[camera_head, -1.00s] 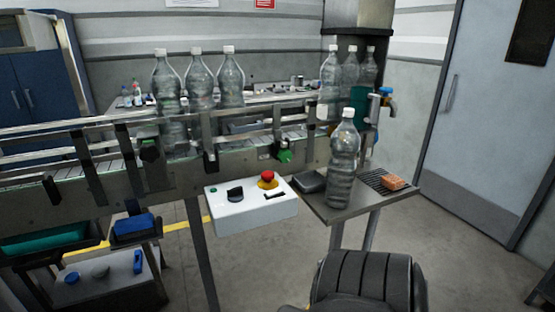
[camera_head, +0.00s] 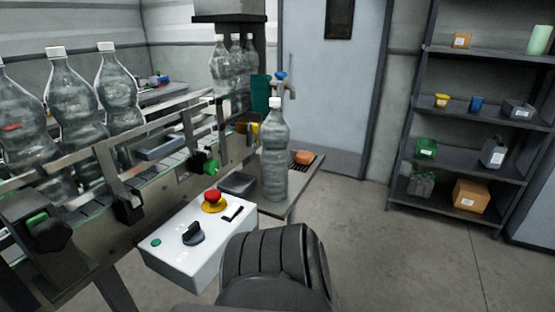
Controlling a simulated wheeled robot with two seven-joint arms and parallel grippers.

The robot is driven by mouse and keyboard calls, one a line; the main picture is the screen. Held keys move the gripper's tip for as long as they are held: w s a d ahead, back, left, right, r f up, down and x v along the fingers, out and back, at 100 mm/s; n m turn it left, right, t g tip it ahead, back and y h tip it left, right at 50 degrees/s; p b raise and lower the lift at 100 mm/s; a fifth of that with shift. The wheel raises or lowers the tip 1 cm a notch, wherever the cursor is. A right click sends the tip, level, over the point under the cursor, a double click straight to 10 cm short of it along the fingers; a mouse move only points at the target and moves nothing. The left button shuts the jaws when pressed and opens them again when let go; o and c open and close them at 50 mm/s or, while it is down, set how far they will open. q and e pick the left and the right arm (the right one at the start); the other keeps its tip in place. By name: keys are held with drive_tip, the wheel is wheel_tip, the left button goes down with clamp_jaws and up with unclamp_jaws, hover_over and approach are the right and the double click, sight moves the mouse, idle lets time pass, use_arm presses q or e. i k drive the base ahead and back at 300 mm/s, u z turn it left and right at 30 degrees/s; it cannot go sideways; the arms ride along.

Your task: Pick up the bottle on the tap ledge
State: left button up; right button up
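A clear bottle with a white cap (camera_head: 275,155) stands upright on the grey tap ledge (camera_head: 304,178). The blue-handled tap (camera_head: 282,83) is behind it, and an orange sponge (camera_head: 304,157) lies on the ledge's slotted part to its right. A dark flat pad (camera_head: 237,184) lies to its left. A dark rounded part of my own body fills the bottom middle, in front of the ledge. Neither of my grippers is in view.
A white control box (camera_head: 196,240) with a red button (camera_head: 213,197) juts out left of the ledge. The conveyor (camera_head: 150,180) with several bottles runs along the left. A shelf rack (camera_head: 462,125) stands at the right. Floor between ledge and rack is clear.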

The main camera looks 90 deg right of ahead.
sight(275, 132)
drive_tip(key=z, duration=1.05)
drive_tip(key=i, duration=0.9)
drive_tip(key=z, duration=0.95)
